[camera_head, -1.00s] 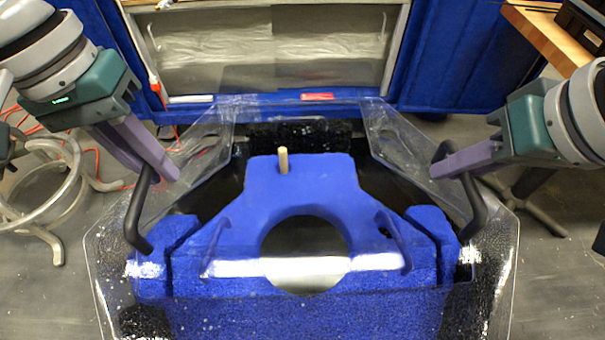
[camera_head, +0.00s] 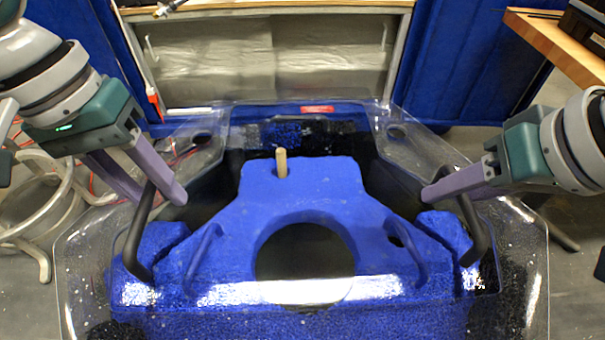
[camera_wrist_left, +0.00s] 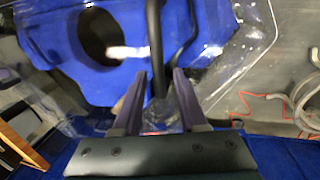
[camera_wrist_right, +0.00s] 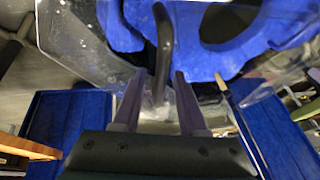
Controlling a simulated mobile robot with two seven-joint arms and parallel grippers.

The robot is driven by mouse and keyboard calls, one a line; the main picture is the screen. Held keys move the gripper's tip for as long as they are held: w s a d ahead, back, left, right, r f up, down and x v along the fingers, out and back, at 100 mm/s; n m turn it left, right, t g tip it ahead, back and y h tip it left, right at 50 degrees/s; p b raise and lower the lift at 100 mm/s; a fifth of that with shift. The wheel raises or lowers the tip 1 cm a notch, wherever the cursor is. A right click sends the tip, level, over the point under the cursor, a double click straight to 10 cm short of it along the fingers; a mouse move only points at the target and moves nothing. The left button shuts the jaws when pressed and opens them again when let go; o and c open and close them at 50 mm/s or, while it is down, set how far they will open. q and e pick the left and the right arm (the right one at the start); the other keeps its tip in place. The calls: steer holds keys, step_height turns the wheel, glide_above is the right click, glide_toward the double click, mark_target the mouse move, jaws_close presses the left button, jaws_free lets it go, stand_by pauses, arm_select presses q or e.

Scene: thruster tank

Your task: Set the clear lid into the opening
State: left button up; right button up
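The clear lid (camera_head: 85,255) spans the tank, its transparent edges spreading out on both sides; whether it sits down in the opening I cannot tell. A black handle (camera_head: 140,235) stands on the left, another (camera_head: 472,220) on the right. My left gripper (camera_head: 158,199) is open, its two fingers apart on either side of the left handle, also seen in the left wrist view (camera_wrist_left: 155,45). My right gripper (camera_head: 428,195) is at the right handle, which shows between its spread fingers in the right wrist view (camera_wrist_right: 163,55). The blue tank body (camera_head: 300,205) shows beneath the lid.
The blue body has a round hole (camera_head: 305,262) and a wooden peg (camera_head: 282,163). A silver-fronted cabinet (camera_head: 280,60) stands behind. A wooden table (camera_head: 555,38) is at the back right. A pale tubular frame (camera_head: 40,205) stands at the left.

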steer(key=shift+s+r, duration=0.1)
steer(key=shift+r, duration=0.15)
arm_select(q)
steer(key=r, duration=0.4)
steer(key=a+r, duration=0.1)
steer(key=r, duration=0.2)
steer(key=a+r, duration=0.1)
steer(key=r, duration=0.3)
steer(key=shift+s+a+r, duration=0.1)
steer(key=shift+a+r, duration=0.05)
steer(key=shift+r, duration=0.2)
arm_select(e)
steer(key=v, duration=1.1)
steer(key=shift+s+d+r, duration=0.1)
steer(key=shift+r, duration=0.1)
